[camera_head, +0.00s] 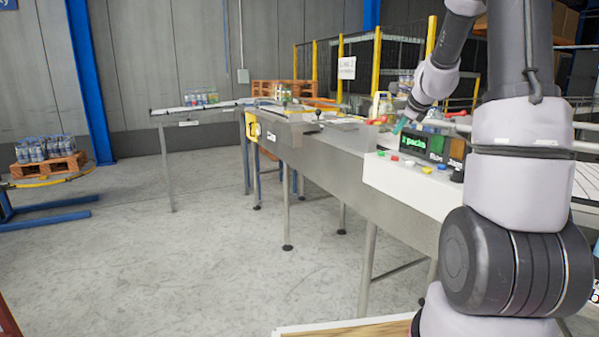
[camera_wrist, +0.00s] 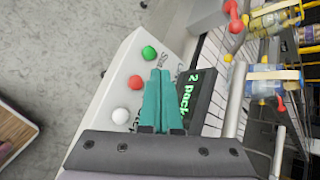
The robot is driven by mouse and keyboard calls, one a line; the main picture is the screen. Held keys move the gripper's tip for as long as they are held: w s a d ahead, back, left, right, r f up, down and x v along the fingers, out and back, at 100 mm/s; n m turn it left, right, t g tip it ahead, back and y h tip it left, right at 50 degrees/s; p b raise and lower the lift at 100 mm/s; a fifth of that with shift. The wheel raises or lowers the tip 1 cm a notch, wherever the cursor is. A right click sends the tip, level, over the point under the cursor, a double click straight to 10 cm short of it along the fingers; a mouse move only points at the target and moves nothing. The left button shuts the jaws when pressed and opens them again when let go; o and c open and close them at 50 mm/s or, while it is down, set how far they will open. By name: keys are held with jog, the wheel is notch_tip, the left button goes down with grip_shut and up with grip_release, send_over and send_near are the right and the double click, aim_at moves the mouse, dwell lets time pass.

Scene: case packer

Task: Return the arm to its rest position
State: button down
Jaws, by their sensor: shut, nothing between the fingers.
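My gripper (camera_wrist: 159,98) shows in the wrist view with its two teal fingers together and nothing between them. It hangs above the white control panel (camera_wrist: 112,85), beside the black display (camera_wrist: 195,99) with green text. In the head view my gripper (camera_head: 400,125) is small, at the end of my arm, just left of the display (camera_head: 413,145). My arm rises on the right of the head view and reaches forward over the panel. Whether the fingertips touch the panel cannot be told.
Green (camera_wrist: 149,53), red (camera_wrist: 136,82) and white (camera_wrist: 121,114) buttons lie close to the fingers. The steel case packer (camera_head: 330,165) runs away to the back left. Bottles on a pallet (camera_head: 48,165) stand far left. The grey floor (camera_head: 220,260) between is clear.

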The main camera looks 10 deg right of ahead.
jog(key=s+a+r+n+y, duration=0.2)
jog(key=s+a+r+n, duration=0.55)
jog(key=s+a, duration=0.2)
jog(key=s+a+n, duration=0.2)
jog(key=s+n, duration=0.2)
jog(key=s, duration=0.4)
jog(key=s+a+r+n+g, duration=0.1)
jog(key=s+a+n, duration=0.2)
jog(key=s+n, duration=0.2)
jog(key=s+a+n+g, duration=0.1)
jog(key=s+a+n, duration=0.2)
jog(key=s, duration=0.8)
jog(key=shift+s+r+n, duration=0.3)
jog(key=shift+r+n, duration=0.1)
jog(key=shift+n, duration=0.45)
jog(key=shift+a, duration=0.1)
